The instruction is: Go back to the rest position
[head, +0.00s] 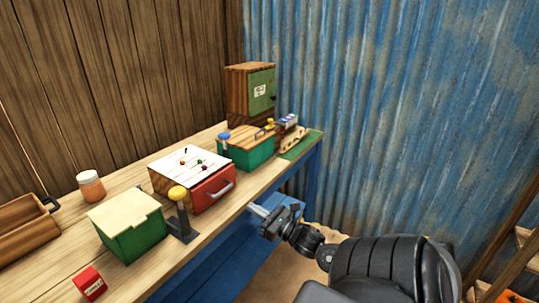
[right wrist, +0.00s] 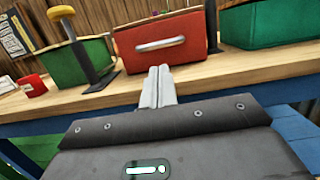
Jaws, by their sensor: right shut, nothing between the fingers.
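My right gripper (head: 258,211) is in the head view, in front of the wooden table's (head: 240,207) front edge, with the arm coming from the lower right. Its fingers (right wrist: 158,87) are together and empty in the right wrist view, pointing toward the red drawer front. The gripper is apart from the red drawer (head: 213,190), which has a silver handle and shows in the right wrist view (right wrist: 180,58). The drawer sits in a wooden box with a white top (head: 190,160). My left gripper is in neither view.
A green box with a cream lid (head: 135,235), a yellow-knobbed lever (head: 179,205), a red block (head: 89,283), a jar (head: 91,187) and a wooden tray (head: 25,225) stand on the table. Further back are a teal box (head: 248,152) and a cabinet (head: 250,95). A blue corrugated wall (head: 400,110) stands right.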

